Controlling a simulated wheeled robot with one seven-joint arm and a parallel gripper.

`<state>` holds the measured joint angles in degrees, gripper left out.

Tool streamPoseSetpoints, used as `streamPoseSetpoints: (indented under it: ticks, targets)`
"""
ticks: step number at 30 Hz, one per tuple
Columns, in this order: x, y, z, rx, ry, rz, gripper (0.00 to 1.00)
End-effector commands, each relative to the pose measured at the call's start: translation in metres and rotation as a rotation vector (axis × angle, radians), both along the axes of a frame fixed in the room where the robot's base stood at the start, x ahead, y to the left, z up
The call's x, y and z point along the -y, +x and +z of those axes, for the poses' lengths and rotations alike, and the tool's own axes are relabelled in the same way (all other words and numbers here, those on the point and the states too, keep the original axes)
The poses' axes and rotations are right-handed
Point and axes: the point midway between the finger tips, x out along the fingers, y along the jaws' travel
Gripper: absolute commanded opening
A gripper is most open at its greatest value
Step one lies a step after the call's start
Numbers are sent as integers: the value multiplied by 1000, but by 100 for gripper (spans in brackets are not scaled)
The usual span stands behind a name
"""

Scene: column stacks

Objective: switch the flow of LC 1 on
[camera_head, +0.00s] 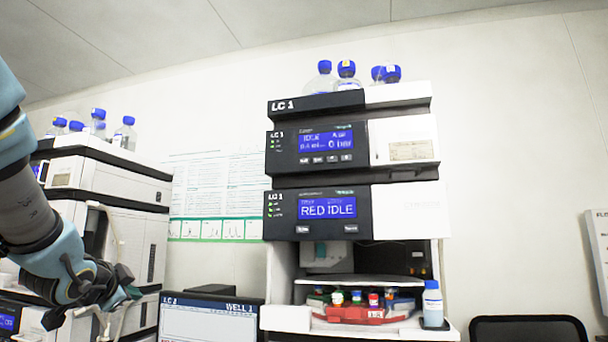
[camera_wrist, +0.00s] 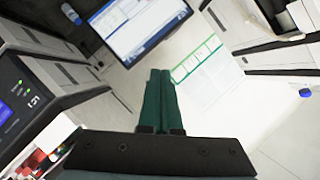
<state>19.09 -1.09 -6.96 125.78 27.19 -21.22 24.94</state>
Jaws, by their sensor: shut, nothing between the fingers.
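The LC 1 stack (camera_head: 405,150) stands in the middle of the head view. Its upper module has a blue display (camera_head: 325,140) that reads IDLE with small figures, and a row of small buttons (camera_head: 325,160) below it. My gripper (camera_head: 132,292) is at the left of the head view, well apart from the LC 1 stack. In the wrist view its green fingers (camera_wrist: 159,100) are shut together and empty. Part of a dark module with a blue display (camera_wrist: 8,110) shows at the left of the wrist view.
A second stack (camera_head: 120,185) stands at the left behind my arm. A monitor (camera_head: 210,318) stands between the stacks and also shows in the wrist view (camera_wrist: 135,25). Blue-capped bottles (camera_head: 346,75) stand on top of LC 1. An open tray of vials (camera_head: 360,315) and a bottle (camera_head: 433,305) are below.

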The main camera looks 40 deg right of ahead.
Motion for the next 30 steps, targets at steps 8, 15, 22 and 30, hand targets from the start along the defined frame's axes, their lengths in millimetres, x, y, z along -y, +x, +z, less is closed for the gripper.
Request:
streamPoseSetpoints:
  ticks: [8, 15, 22, 30]
  targets:
    - [110, -61, 140, 514, -18, -377, 0]
    - [169, -160, 239, 951, -80, -654, 0]
    - [186, -233, 286, 1219, -144, -806, 0]
    - [188, -251, 295, 1283, -161, -840, 0]
